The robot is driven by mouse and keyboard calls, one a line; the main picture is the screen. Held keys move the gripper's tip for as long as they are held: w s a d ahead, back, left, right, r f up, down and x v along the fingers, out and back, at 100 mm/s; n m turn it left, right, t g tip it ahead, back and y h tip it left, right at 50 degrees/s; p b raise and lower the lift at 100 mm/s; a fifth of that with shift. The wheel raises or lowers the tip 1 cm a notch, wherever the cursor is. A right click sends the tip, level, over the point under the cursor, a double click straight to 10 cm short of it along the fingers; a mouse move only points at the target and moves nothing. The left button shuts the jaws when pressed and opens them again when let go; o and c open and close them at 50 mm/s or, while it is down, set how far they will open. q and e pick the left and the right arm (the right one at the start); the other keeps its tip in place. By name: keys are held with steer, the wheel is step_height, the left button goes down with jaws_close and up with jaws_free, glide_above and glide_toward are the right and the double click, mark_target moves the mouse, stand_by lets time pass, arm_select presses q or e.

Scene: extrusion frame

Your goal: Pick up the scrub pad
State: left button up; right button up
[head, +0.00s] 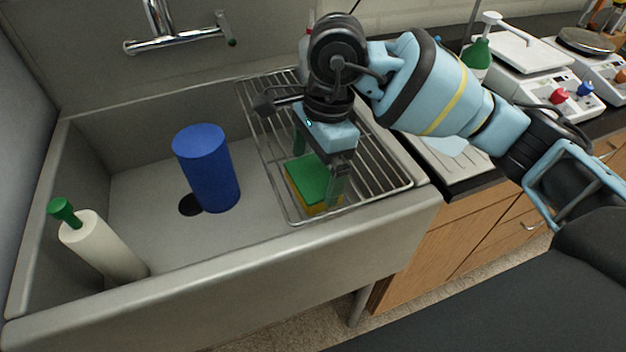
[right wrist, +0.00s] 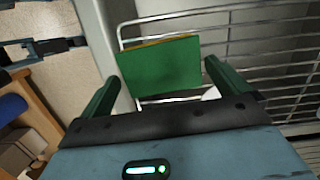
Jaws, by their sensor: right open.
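The scrub pad (head: 309,181) has a green top and a yellow underside. It lies on the wire rack (head: 287,208) at the right side of the sink. My right gripper (head: 318,168) is open above the pad, with one finger near the pad's right edge in the head view. In the right wrist view the pad (right wrist: 161,66) shows ahead of and between the two open green fingers (right wrist: 157,78). I cannot tell whether the fingers touch it. My left gripper is not in view.
A blue cylinder (head: 207,168) and a white bottle with a green top (head: 99,247) stand in the sink (head: 250,254). A faucet (head: 180,40) is on the back wall. Scales (head: 530,68) stand on the counter to the right.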

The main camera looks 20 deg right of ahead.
steer(key=shift+a+f, duration=0.15)
steer(key=shift+f, duration=0.55)
steer(key=shift+a+f, duration=0.1)
steer(key=shift+f, duration=0.55)
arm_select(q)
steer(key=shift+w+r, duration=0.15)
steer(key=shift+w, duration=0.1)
arm_select(e)
steer(key=shift+c, duration=0.3)
steer(key=c, duration=0.5)
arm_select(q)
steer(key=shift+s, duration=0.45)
arm_select(e)
steer(key=shift+c, duration=0.6)
steer(key=shift+r, duration=0.1)
